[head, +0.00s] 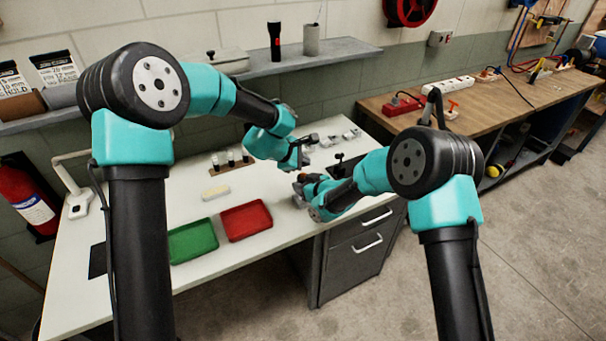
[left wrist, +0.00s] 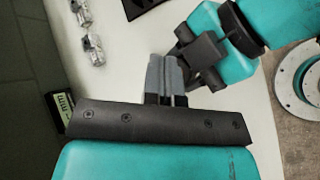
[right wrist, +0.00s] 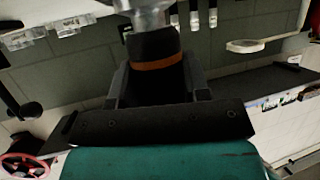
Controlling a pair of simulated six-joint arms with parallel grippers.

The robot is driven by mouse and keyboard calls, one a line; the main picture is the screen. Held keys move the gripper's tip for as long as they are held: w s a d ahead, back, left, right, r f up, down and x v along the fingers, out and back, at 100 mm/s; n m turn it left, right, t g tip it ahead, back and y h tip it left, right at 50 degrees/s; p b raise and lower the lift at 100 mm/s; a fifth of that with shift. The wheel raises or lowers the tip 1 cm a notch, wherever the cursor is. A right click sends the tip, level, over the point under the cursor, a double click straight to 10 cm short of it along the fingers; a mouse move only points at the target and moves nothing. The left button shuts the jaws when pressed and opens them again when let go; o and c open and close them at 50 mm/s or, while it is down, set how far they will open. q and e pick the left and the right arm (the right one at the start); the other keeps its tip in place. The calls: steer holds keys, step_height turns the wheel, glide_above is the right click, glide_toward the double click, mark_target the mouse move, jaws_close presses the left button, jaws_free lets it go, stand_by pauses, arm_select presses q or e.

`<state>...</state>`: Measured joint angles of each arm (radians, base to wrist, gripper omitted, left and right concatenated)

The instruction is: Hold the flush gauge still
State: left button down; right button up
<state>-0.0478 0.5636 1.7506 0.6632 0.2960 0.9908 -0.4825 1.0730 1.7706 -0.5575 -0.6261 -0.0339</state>
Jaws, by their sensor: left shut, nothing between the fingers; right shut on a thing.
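My right gripper (right wrist: 157,85) is shut on a dark cylinder with an orange band (right wrist: 156,63) and a metal upper end, seen in the right wrist view. I cannot tell for sure that this is the flush gauge. In the head view my right gripper (head: 301,190) is over the bench's front right part. My left gripper (left wrist: 165,78) is shut and empty; in the head view it is (head: 301,163) just above the right one in the picture. A small device with a lit display (left wrist: 62,108) shows at the left in the left wrist view, partly hidden by my gripper.
A red tray (head: 246,221) and a green tray (head: 193,242) lie on the white bench (head: 270,255), near a pale block (head: 216,193) and a small rack (head: 231,164). Small metal parts (head: 330,141) lie behind the grippers. My two arms are close together.

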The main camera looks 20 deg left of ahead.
mark_target(303, 175)
arm_select(q)
steer(key=shift+f, duration=0.75)
steer(key=shift+f, duration=0.15)
stand_by(1.4)
steer(key=shift+f, duration=0.25)
